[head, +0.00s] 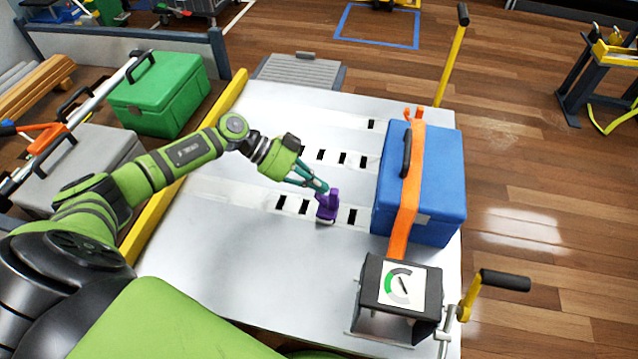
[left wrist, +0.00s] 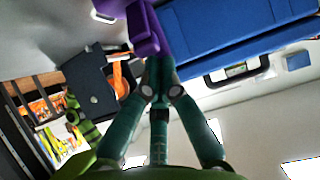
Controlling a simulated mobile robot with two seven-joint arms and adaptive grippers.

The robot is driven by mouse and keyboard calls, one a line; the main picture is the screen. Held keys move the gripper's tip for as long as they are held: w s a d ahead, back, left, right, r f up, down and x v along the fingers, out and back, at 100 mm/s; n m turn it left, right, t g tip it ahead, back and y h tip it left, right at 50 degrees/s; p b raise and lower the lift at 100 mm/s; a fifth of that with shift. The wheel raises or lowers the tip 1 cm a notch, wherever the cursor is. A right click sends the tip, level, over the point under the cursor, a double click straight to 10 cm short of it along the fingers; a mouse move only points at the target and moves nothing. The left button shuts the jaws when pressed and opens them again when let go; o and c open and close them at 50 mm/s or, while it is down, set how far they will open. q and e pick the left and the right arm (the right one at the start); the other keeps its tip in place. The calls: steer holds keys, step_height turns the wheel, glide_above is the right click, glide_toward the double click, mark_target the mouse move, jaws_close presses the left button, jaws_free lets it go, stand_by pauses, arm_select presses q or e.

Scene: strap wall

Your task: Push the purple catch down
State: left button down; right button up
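The purple catch (head: 326,211) sits on the white deck by a row of dark slots, left of the blue box. It has a raised tab on its right side. My left gripper (head: 323,189) is at the top of the catch, with its teal fingers closed together and nothing seen between them. In the left wrist view the fingertips (left wrist: 157,68) meet just below the purple catch (left wrist: 147,28). I cannot tell if they touch it. My right gripper is out of view.
An orange strap (head: 410,205) runs over the blue box (head: 441,185) to a black stand with a dial (head: 402,287). A yellow crank handle (head: 470,298) is beside it. A green box (head: 160,93) and a grey box stand left of the yellow rail.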

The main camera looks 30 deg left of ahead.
arm_select(q)
steer(key=shift+a, duration=0.1)
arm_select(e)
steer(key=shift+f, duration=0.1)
arm_select(q)
steer(key=shift+a+f+h+b, duration=0.15)
steer(key=shift+h+b, duration=0.25)
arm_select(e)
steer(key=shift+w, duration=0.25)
arm_select(q)
steer(key=shift+s+a+f+h+b, duration=0.1)
steer(key=shift+a+h+b, duration=0.05)
steer(key=shift+h+b, duration=0.2)
steer(key=shift+s+a+f+t+h+b, duration=0.15)
steer(key=shift+a+f+t+h+b, duration=0.35)
steer(key=shift+h+b, duration=0.55)
steer(key=shift+s+a+f, duration=0.15)
steer(key=shift+a, duration=0.55)
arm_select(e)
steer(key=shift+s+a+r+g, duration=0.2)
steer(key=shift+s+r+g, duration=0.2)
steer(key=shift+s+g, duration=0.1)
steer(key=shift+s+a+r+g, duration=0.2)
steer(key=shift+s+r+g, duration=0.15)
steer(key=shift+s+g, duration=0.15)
arm_select(q)
steer(key=v, duration=1.2)
